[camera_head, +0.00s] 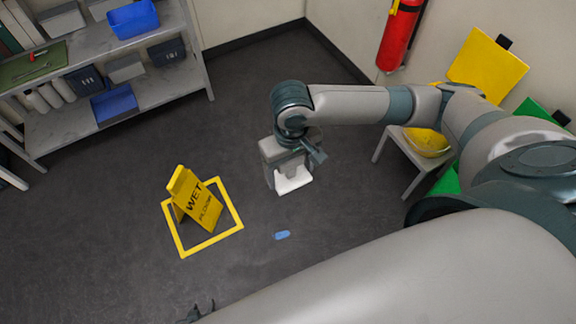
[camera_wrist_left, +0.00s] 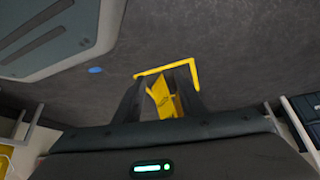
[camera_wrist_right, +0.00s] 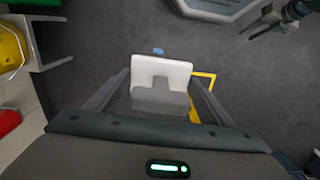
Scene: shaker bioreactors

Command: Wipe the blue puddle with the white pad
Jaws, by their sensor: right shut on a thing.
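The blue puddle (camera_head: 282,235) is a small spot on the dark floor, right of the yellow wet-floor sign. It also shows in the left wrist view (camera_wrist_left: 95,70) and in the right wrist view (camera_wrist_right: 158,50). The white pad (camera_head: 294,182) hangs below my right gripper (camera_head: 285,160), above the floor and behind the puddle. In the right wrist view the pad (camera_wrist_right: 162,72), with its grey upper part, sits between the fingers of my right gripper, which is shut on it. My left gripper (camera_head: 198,312) is at the bottom edge, its fingers apart and empty in the left wrist view (camera_wrist_left: 163,78).
The wet-floor sign (camera_head: 198,202) stands inside a yellow floor frame (camera_head: 212,240). A shelf unit (camera_head: 140,92) with bins is at the left. Floor around the puddle is clear.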

